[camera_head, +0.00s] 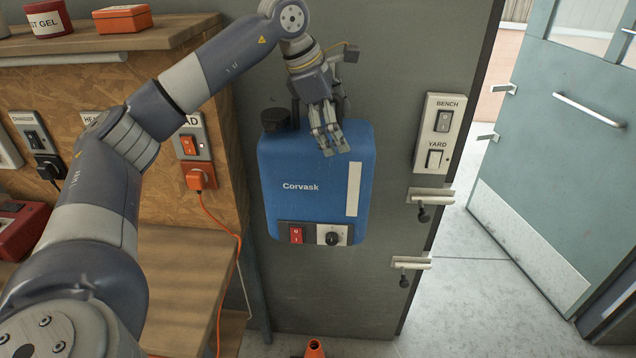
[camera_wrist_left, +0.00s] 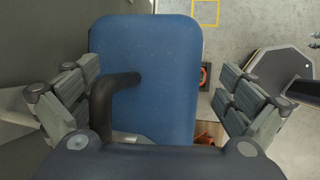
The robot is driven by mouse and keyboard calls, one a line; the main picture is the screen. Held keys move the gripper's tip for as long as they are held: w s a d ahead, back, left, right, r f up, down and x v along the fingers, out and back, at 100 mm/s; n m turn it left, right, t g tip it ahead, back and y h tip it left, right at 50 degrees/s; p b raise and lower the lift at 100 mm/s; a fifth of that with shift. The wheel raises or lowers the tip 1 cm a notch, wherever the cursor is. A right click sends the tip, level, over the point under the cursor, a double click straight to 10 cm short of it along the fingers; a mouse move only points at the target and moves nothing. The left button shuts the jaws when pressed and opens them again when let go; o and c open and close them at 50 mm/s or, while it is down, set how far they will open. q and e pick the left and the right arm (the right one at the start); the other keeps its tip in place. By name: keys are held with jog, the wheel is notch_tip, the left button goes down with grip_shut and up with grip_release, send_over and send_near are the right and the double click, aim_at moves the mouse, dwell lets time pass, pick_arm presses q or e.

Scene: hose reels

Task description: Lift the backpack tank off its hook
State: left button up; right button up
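The blue backpack tank (camera_head: 305,205), marked Corvask, hangs upright against a dark grey panel. It has a black cap (camera_head: 274,119) on top, and a red switch and a black knob low on its front. The hook is not visible. My left gripper (camera_head: 328,140) is at the tank's top edge, pointing down. In the left wrist view, its fingers are spread wide and empty above the tank's blue top (camera_wrist_left: 165,60). A black curved handle (camera_wrist_left: 112,92) lies between them, nearer the left finger. Contact with the tank cannot be told. My right gripper is not in view.
A wooden workbench (camera_head: 185,285) with a shelf (camera_head: 110,38) above stands at the left. An orange cable (camera_head: 222,240) hangs from a socket there.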

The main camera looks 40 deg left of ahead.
pick_arm(q)
jog(key=shift+f, duration=0.1)
jog(key=c, duration=2)
jog(key=shift+c, duration=0.2)
